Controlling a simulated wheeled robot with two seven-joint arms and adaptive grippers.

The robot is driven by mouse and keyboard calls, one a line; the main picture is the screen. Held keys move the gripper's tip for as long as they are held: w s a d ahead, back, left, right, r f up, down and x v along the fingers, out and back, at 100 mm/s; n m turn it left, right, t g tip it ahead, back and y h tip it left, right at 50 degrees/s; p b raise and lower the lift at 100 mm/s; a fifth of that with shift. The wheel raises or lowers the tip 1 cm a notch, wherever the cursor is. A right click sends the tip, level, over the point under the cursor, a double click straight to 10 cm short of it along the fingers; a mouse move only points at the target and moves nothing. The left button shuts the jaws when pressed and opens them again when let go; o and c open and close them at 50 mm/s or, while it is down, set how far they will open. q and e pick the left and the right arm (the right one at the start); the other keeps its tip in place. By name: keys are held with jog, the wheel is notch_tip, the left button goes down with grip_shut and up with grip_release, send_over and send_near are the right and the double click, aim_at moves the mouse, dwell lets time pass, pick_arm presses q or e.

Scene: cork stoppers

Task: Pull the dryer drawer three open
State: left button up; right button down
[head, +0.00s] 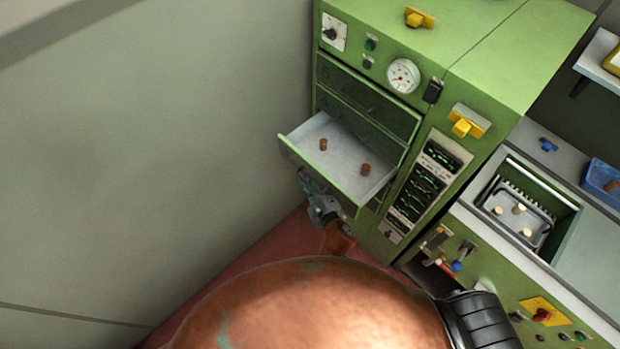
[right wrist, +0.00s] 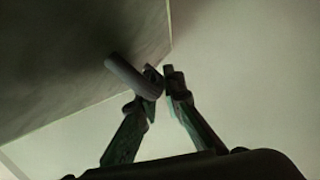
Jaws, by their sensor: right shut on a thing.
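The green dryer cabinet (head: 385,232) stands against the wall in the head view. One drawer (head: 335,128) is pulled out below what look like two dark, closed drawer fronts (head: 367,95). Two brown corks (head: 323,145) (head: 365,169) stand on its pale floor. My right gripper (head: 308,188) is at the outer front of this drawer, partly hidden below its edge. In the right wrist view its fingers (right wrist: 162,82) are shut on a grey rod-like handle (right wrist: 130,76) against a dark panel. My left gripper is not in view.
A dial gauge (head: 403,76) and a switch panel (head: 430,180) are on the cabinet. To the right, a green counter holds a recessed metal tray (head: 520,218) with several corks. A plain wall (head: 150,150) is close on the left. Part of my arm fills the bottom.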

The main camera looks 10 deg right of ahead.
jog(key=c, duration=2.3)
grip_release()
jog(key=v, duration=1.2)
